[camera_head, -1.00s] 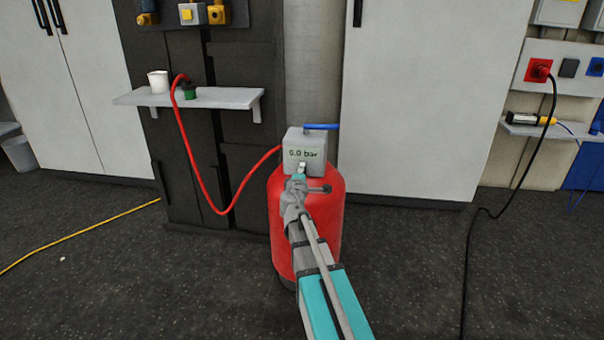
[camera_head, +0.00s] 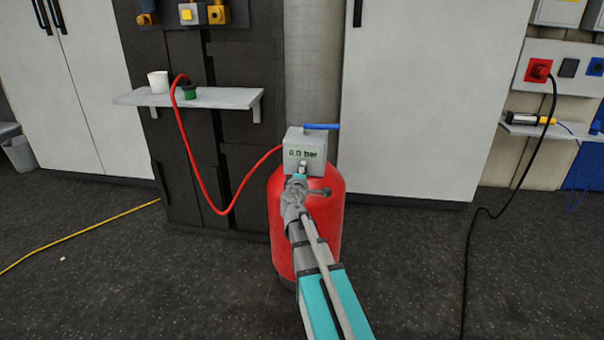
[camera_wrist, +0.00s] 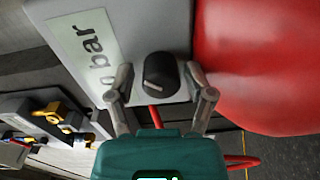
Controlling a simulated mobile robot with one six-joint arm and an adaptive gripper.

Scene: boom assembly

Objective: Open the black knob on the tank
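The red tank (camera_head: 325,225) stands on the floor with a grey box (camera_head: 292,138) on top, whose display reads "0.0 bar" in the head view. The black knob (camera_wrist: 160,73) is on the box face, with a pale line on it; in the head view my gripper hides it. My gripper (camera_wrist: 158,72) is open in the wrist view, one finger on each side of the knob, with gaps showing on both sides. In the head view my gripper (camera_head: 302,167) is at the lower front of the box.
A blue lever (camera_head: 321,127) sits on top of the box. A red hose (camera_head: 190,150) runs from the box to a shelf (camera_head: 225,97) with a white cup (camera_head: 158,82). A yellow cable (camera_head: 80,234) and a black cable (camera_head: 490,210) lie on the floor.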

